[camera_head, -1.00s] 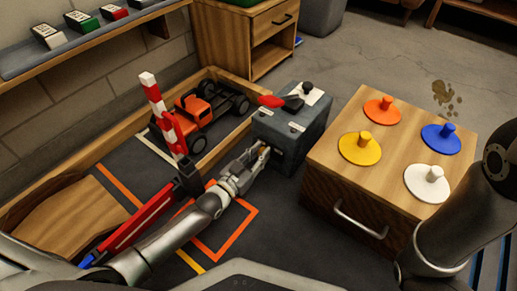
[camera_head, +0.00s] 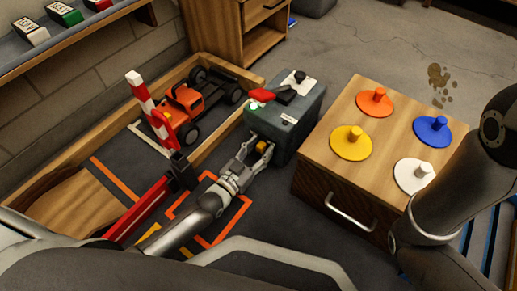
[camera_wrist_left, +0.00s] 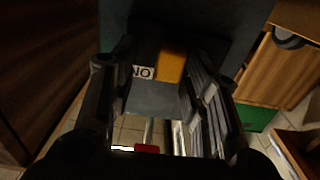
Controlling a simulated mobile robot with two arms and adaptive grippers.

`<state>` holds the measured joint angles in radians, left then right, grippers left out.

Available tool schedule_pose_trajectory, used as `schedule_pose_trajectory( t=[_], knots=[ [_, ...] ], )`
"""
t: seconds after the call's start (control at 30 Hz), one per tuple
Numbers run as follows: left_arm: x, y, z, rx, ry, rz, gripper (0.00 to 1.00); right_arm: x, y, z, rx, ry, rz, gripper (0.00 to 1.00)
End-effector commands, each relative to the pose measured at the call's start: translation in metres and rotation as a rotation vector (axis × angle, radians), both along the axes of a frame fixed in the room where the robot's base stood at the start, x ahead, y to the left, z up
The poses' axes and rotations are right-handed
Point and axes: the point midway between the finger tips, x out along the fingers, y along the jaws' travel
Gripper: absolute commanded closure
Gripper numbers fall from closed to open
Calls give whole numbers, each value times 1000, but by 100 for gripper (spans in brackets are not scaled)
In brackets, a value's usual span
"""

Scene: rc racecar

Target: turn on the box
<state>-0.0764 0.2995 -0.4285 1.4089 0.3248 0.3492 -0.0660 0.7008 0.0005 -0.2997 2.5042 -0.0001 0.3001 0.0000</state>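The grey-blue box (camera_head: 286,137) stands on the dark floor mat, with a red-handled lever (camera_head: 262,95) and a black knob (camera_head: 299,77) on top. A small pale green spot (camera_head: 253,105) shows beside the red handle. My left gripper (camera_head: 256,150) is at the box's front face, around a small yellow-orange switch (camera_head: 261,147). In the left wrist view, the orange switch (camera_wrist_left: 171,66) lies between the spread fingers, beside an upside-down "ON" label (camera_wrist_left: 143,72). I cannot tell whether a finger touches it. My right gripper is not in view; only its arm shows.
A wooden cabinet (camera_head: 309,179) with coloured knobbed discs stands close to the box's right. An orange truck (camera_head: 187,111) and a red-and-white barrier (camera_head: 149,108) are to the left, within a wooden border. A wooden cabinet stands behind.

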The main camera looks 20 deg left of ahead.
Motion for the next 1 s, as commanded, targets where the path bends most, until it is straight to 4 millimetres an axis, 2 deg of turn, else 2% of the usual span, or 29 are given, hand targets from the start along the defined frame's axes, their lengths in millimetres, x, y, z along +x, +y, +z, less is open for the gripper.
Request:
schedule_pose_trajectory(
  t=[0.27,0.37,0.8,1.0],
  knots=[
    [-5,3,0,1,0,2,57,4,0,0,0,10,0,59],
    [-17,8,-1,1,1,2,57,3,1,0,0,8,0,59],
    [-94,34,-1,0,2,0,57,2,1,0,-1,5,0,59],
    [-110,41,0,0,-1,0,57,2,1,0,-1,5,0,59]
  ],
)
